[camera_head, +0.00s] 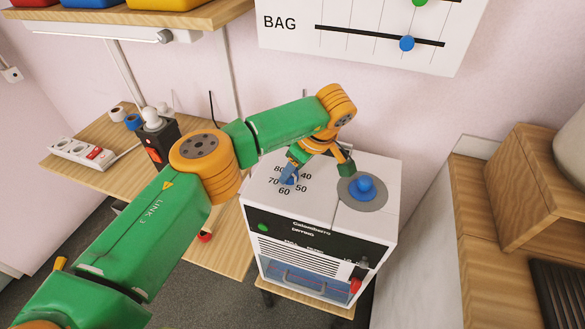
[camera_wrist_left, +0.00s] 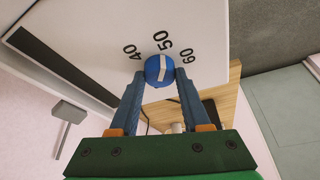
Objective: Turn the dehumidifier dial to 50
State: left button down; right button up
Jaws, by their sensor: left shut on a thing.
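The dehumidifier (camera_head: 350,220) is a white box with a dark front panel and a vent grille. Its blue dial (camera_wrist_left: 153,66) sits on the top face, with 40, 50 and 60 printed around it in the left wrist view. A white line on the dial runs roughly toward the 50 (camera_wrist_left: 162,40). My left gripper (camera_wrist_left: 159,75) is shut on the dial, one blue finger on each side. In the head view my left gripper (camera_head: 290,175) reaches down onto the dial, largely hiding it among the numbers. My right gripper is not in view.
A larger blue knob (camera_head: 365,187) on a grey disc stands on the box's right side, close to my wrist. A wooden table (camera_head: 100,165) with a power strip (camera_head: 82,152) is at left. Wooden cabinets (camera_head: 490,220) stand at right. A slider panel (camera_head: 370,40) hangs behind.

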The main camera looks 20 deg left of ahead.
aim_at(302, 185)
pick_arm(q)
jog(key=shift+n, duration=0.4)
jog(key=shift+c, duration=1.8)
grip_release()
jog(key=shift+w+a, duration=0.1)
jog(key=w+v, duration=0.1)
jog(key=v, duration=0.6)
jog(key=shift+s, duration=0.45)
jog(key=shift+f, duration=0.1)
